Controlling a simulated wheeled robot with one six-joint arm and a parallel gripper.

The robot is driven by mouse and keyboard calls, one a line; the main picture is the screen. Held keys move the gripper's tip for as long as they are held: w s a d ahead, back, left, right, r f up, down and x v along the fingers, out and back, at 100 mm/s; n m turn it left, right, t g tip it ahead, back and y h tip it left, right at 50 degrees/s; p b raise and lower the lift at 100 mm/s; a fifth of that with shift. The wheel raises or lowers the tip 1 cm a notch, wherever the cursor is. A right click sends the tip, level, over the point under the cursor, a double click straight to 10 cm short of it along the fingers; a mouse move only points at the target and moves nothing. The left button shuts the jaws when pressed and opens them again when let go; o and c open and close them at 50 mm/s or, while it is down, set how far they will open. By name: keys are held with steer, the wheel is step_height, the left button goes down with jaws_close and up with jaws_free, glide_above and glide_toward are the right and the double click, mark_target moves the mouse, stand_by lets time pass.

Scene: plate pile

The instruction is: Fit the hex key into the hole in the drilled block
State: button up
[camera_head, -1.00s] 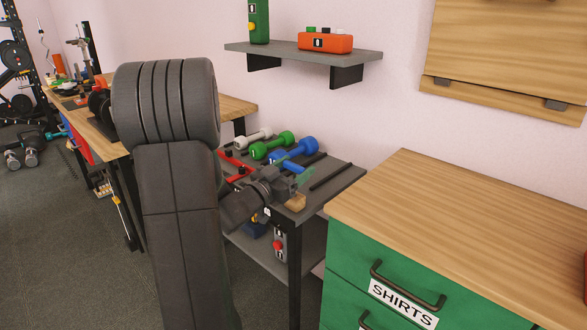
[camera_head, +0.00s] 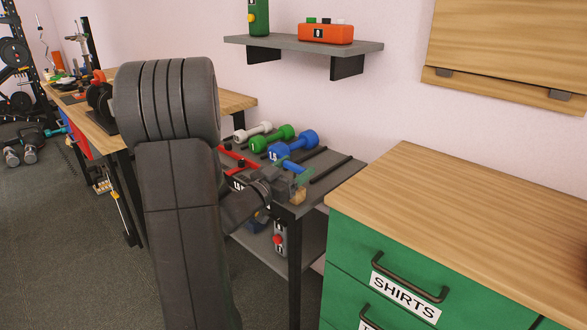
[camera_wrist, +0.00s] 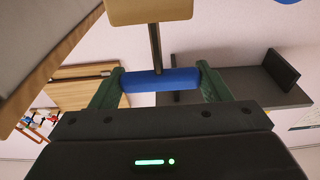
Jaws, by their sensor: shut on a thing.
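My gripper (camera_wrist: 161,82) is shut on the blue handle of the hex key (camera_wrist: 144,82), with a green finger at each end of it. The key's dark shaft runs from the handle to the pale wooden block (camera_wrist: 148,10) at the top of the wrist view. The shaft disappears at the block's edge; I cannot tell whether it is in the hole or behind the block. The hole is hidden. In the head view my gripper (camera_head: 298,183) is at the block (camera_head: 298,198), near the front corner of the dark table.
The dark table (camera_head: 330,184) also carries white, green and blue dumbbells (camera_head: 282,150), dark bars and a red object. A green drawer cabinet with a wooden top (camera_head: 450,220) stands close on the right. A wall shelf (camera_head: 300,46) hangs above.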

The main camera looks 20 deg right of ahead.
steer(key=shift+f, duration=0.15)
steer(key=o, duration=1.2)
steer(key=shift+c, duration=0.2)
steer(key=shift+a, duration=0.1)
steer(key=p+v, duration=0.1)
steer(key=v, duration=1.2)
steer(key=shift+a, duration=0.3)
steer(key=shift+f, duration=0.1)
steer(key=b+x, duration=0.1)
steer(key=x, duration=1.2)
steer(key=shift+d, duration=0.35)
steer(key=shift+r, duration=0.3)
